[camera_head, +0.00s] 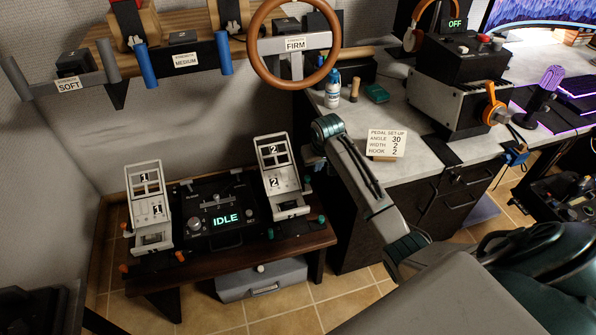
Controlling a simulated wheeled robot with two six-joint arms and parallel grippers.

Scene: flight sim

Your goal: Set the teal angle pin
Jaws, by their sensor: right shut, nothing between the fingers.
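Small teal pins show around the right pedal (283,180): one at its upper right side (307,180), one at the bench's right end (322,218) and one at its lower left (270,233). I cannot tell which is the angle pin. The right pedal carries labels "2" and leans back. My right arm reaches in from the lower right; its end, with the right gripper (314,162), is beside the desk's left edge, up and right of that pedal. It is shut and empty; its fingers are mostly hidden. My left gripper is not in view.
A card (386,143) on the desk reads angle 30, width 2, hook 2. The left pedal (149,207), labelled "1", has orange pins around it. A black console (211,215) reading "IDLE" sits between the pedals on the wooden bench (215,259).

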